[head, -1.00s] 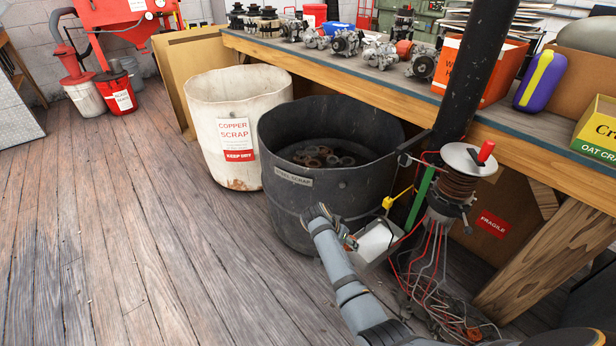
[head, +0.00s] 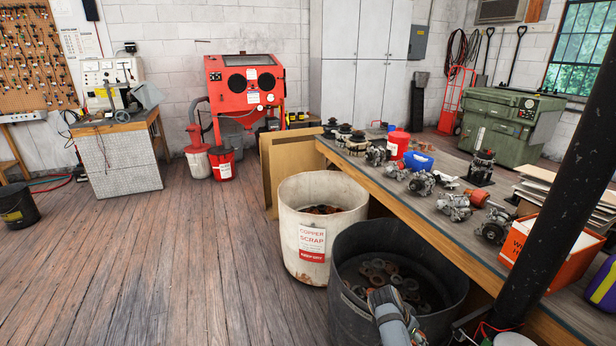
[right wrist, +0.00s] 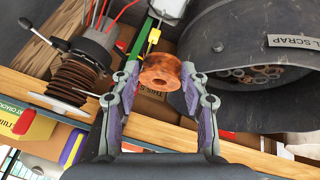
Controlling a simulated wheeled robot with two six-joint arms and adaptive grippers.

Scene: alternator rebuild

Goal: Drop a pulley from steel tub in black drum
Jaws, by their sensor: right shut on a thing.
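The black drum (head: 352,318), marked as steel scrap, stands on the floor at the bottom right of the head view. Rusty rings lie inside it. My right gripper (right wrist: 161,70) is shut on a rust-brown grooved pulley (right wrist: 162,82) in the right wrist view. There the drum (right wrist: 228,100) lies to the right of the pulley, with its label and several rings in its mouth visible. In the head view my right arm comes up from the bottom, in front of the drum, and hides part of it; the pulley is not clear there. My left gripper is out of view.
A white copper scrap drum (head: 303,262) stands left of the black drum. The workbench (head: 415,218) with alternators runs along the right. A black post (head: 565,190) and a coil winder (right wrist: 82,65) stand close by.

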